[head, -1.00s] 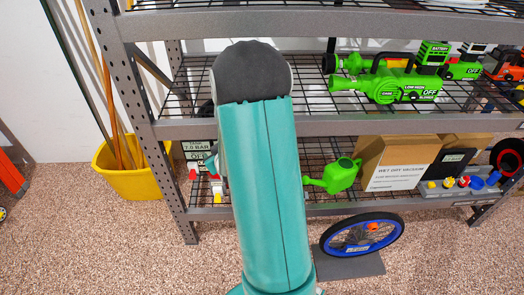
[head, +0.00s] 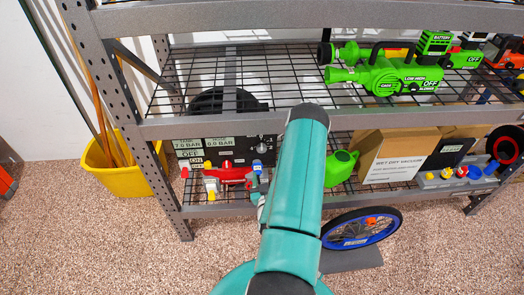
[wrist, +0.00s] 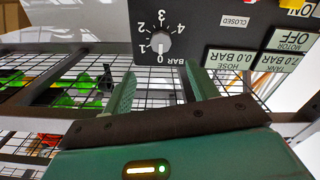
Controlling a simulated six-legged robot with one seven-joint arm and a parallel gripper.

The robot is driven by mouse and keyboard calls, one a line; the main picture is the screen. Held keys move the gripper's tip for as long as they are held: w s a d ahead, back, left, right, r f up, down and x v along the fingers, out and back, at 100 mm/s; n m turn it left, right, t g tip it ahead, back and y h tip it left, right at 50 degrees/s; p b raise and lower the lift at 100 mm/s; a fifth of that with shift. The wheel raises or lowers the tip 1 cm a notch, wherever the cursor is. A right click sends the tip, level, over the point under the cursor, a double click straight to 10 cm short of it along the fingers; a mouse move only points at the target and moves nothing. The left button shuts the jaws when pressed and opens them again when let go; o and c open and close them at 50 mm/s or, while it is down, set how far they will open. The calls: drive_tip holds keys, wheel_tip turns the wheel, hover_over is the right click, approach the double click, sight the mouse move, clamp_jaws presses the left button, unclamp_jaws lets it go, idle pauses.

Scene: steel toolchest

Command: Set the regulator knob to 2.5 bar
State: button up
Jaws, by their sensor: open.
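The regulator knob (wrist: 160,46) is a small grey-white knob on a black panel (wrist: 200,22) in the wrist view, which shows it upside down. A printed bar scale from 0 to 4 and beyond surrounds it. Its pointer seems to be at 0, and the hose display (wrist: 231,58) reads 0.0 BAR. My gripper (wrist: 160,68) is open and empty, its two teal fingers short of the knob and on either side of it in the picture.
The tank display (wrist: 282,63) reads 7.0 BAR, the motor label (wrist: 291,40) OFF, and another label (wrist: 238,21) CLOSED. A metal shelf (head: 300,122) runs above the panel. A green watering can (head: 341,167) and cardboard box (head: 395,155) stand to the right.

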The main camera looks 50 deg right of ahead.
sight(262, 150)
drive_tip(key=x, duration=1.2)
drive_tip(key=shift+w+d, duration=0.2)
drive_tip(key=shift+w, duration=0.1)
drive_tip(key=c, duration=1)
